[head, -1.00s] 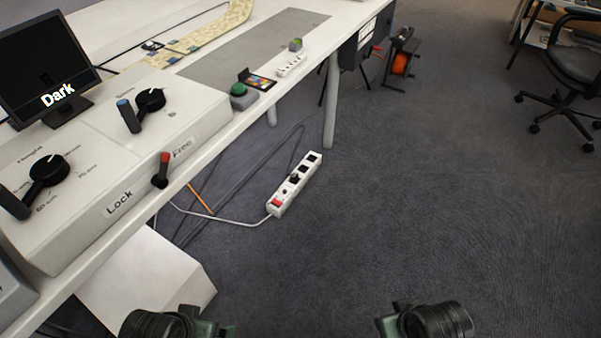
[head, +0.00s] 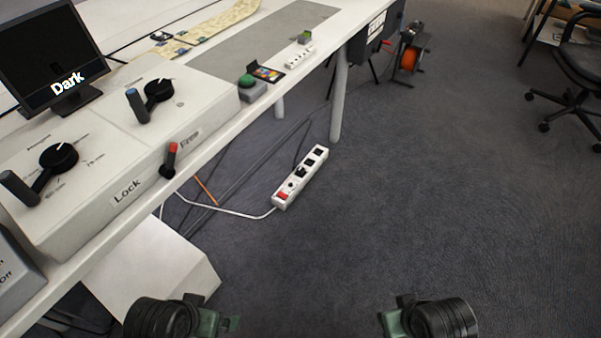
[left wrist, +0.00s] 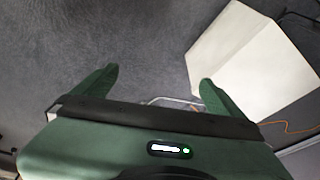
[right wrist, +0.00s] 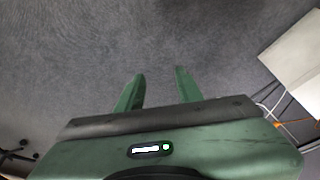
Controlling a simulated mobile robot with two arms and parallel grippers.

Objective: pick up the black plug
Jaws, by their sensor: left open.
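The black plug (head: 301,171) sits in a socket of the white power strip (head: 314,162) on the carpet, with a dark cable rising from it. It is small in the head view and shows in neither wrist view. My left gripper (left wrist: 158,78) is open and empty, pointing over the carpet; in the head view its arm is at the bottom, left of centre. My right gripper (right wrist: 160,73) has its fingers apart, less widely, with nothing between them. Both grippers are well short of the strip.
A white table (head: 215,128) with control boxes and a monitor (head: 50,65) runs along the left. A white block (head: 165,268) stands beneath it. A table leg (head: 339,105) is just beyond the strip. Open carpet lies to the right; an office chair (head: 580,65) is far right.

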